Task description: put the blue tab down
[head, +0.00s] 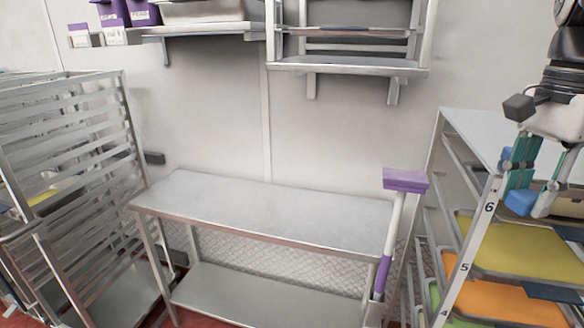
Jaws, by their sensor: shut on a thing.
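My gripper (528,188) is at the right edge of the head view, pointing down, with teal fingers. It is shut on the blue tab (521,201), a small bright blue block that shows below and between the fingertips. The tab is held in front of the numbered rack (463,260) at the right, near the label 6. The picture does not clearly show whether the tab touches anything. Part of the tab is hidden by the fingers.
A bare steel table (270,212) with a lower shelf stands in the middle. A purple-headed brush (405,181) stands at its right end. A tall tray rack (75,140) is at the left. Yellow (520,248) and orange (510,299) trays sit in the right rack.

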